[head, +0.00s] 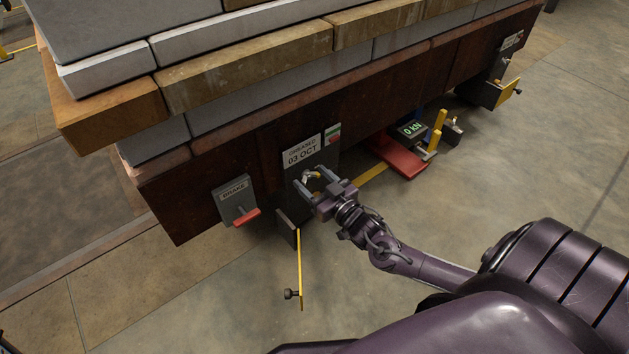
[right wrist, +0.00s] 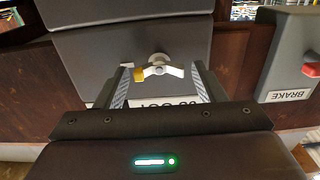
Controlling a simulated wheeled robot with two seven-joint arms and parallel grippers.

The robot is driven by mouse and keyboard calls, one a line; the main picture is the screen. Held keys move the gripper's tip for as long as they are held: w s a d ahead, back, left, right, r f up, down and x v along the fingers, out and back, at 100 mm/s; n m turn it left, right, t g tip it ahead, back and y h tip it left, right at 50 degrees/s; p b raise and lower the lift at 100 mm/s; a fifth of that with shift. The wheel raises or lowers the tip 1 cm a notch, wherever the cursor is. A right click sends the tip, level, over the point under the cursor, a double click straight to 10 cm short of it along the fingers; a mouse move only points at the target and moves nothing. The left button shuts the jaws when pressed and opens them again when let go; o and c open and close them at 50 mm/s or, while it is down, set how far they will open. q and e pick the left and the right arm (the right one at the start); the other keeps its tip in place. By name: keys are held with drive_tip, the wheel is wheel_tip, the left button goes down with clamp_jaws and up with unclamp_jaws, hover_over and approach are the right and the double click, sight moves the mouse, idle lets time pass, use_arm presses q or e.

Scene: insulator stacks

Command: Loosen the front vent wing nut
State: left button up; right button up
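The wing nut (right wrist: 158,69) sits on the grey face of a dark box (right wrist: 100,55) on the cart's side. It has a pale metal wing and a yellow-tipped wing, spread roughly sideways in the right wrist view. In the head view the nut (head: 312,175) is small, below the "GREASED 03 OCT" label (head: 302,152), and partly hidden by the fingers. My right gripper (head: 310,180) is open, its fingers on either side of the nut with gaps visible in the right wrist view. Whether the fingertips reach past it is unclear. My left gripper is not in view.
A brake box (head: 235,203) with a red lever is left of the nut. Below hangs a yellow flap (head: 300,270) with a knob. A red jack (head: 400,157) with a "0 kN" display stands right on the floor. Stacked slabs (head: 240,70) overhang above.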

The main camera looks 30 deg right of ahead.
drive_tip(key=c, duration=0.8)
